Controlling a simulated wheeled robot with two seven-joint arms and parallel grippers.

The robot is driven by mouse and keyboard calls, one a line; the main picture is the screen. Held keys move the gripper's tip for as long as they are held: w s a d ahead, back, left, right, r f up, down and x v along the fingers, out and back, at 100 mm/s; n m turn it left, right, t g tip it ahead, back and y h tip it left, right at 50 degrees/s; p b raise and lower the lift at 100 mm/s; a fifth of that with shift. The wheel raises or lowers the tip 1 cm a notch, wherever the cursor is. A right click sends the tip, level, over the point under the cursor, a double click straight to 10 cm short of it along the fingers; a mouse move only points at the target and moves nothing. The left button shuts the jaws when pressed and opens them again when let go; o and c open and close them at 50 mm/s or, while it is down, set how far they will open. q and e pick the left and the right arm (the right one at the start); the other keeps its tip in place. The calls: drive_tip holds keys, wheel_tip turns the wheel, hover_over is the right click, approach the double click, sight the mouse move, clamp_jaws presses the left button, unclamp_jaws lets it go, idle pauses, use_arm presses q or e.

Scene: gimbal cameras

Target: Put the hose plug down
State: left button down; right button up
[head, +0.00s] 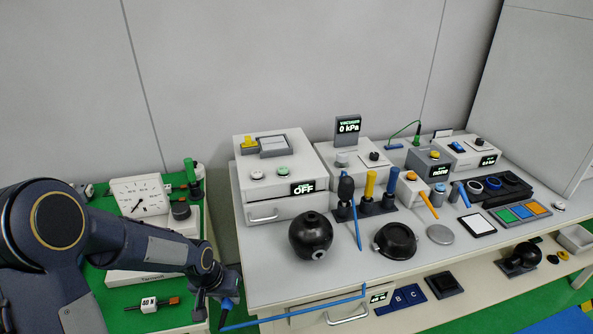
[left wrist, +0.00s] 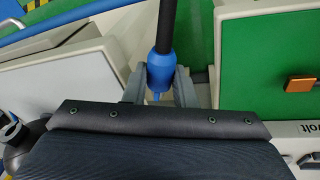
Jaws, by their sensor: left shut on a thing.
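The blue hose plug (left wrist: 160,72) sits between the two grey fingers of my left gripper (left wrist: 159,88) in the left wrist view, with a dark shaft running up from it. In the head view my left gripper (head: 223,297) is at the bottom, in the gap between the green-topped bench and the grey table. The plug's blue end (head: 227,304) shows just below the fingers. A blue hose (head: 300,312) runs from near there to the right, across the table's front. My right gripper is out of view.
The grey table (head: 275,285) holds a black sphere (head: 311,236), a black bowl-like part (head: 395,241), upright coloured handles and several instrument boxes. The green bench (head: 120,296) on the left carries a dial gauge (head: 140,198). The table's front left corner is clear.

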use_arm(q)
drive_tip(key=shift+r, duration=0.15)
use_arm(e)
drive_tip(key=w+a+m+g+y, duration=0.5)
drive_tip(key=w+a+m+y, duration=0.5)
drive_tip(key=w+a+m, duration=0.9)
use_arm(q)
drive_tip(key=w+d+r+m+g, duration=0.1)
drive_tip(key=d+r+m, duration=0.3)
drive_tip(key=d+r, duration=0.7)
wheel_tip(320, 180, up, 4)
drive_tip(key=shift+w+r+m+h, duration=0.1)
drive_tip(key=shift+w+m+h, duration=0.2)
drive_tip(key=shift+w+h, duration=0.15)
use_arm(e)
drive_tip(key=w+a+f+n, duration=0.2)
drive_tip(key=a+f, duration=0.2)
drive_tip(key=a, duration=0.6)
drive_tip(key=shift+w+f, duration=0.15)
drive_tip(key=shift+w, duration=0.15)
use_arm(q)
drive_tip(key=shift+d, duration=0.15)
